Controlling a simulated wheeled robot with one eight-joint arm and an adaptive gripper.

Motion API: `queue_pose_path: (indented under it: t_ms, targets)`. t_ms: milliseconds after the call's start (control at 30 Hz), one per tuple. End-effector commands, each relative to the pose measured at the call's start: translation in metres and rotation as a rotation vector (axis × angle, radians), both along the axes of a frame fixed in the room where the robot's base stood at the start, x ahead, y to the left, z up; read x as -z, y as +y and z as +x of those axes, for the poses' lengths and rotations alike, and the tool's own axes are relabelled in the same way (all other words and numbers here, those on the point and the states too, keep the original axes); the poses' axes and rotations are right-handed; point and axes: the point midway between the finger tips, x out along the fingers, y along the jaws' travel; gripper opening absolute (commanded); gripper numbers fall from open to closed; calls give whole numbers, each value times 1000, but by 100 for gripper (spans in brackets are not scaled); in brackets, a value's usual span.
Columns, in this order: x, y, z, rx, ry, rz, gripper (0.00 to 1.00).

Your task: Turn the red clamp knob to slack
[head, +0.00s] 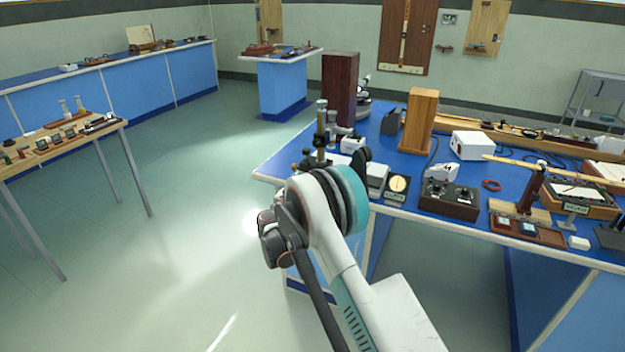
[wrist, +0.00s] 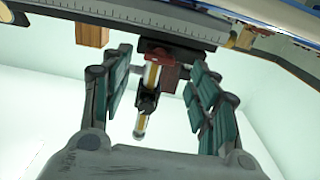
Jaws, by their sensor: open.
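In the wrist view my gripper (wrist: 159,62) is open, with its two dark green-padded fingers wide apart. A small red part (wrist: 157,53), which looks like the clamp knob, shows between the fingertips, just under a grey graduated scale (wrist: 100,27). I see no contact between it and the fingers. A tube with brass-coloured bands and black fittings (wrist: 147,100) hangs in the gap in front of it. In the head view my arm hides the gripper and the red knob; the upright brass-and-black instrument (head: 321,135) stands just beyond my arm at the bench's near left corner.
The blue bench (head: 283,160) carries a dark wooden block (head: 341,85), a lighter wooden box (head: 420,120), a white box (head: 472,146) and a control box (head: 449,199). A side table (head: 75,142) with small instruments stands at left. The floor between is clear.

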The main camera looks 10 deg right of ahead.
Motion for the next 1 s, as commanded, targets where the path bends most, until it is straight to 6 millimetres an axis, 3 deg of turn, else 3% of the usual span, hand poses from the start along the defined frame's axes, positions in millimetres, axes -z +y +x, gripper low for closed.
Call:
queue_pose_path:
  t_ms: [300, 733, 767, 933, 1000]
  targets:
    - [1, -29, 39, 1, 0, 0, 55]
    - [-1, -35, 47, 0, 0, 0, 55]
    - [-1, -35, 47, 0, 0, 0, 53]
    - [-1, -35, 47, 0, 0, 0, 14]
    - [-1, -34, 47, 0, 0, 0, 10]
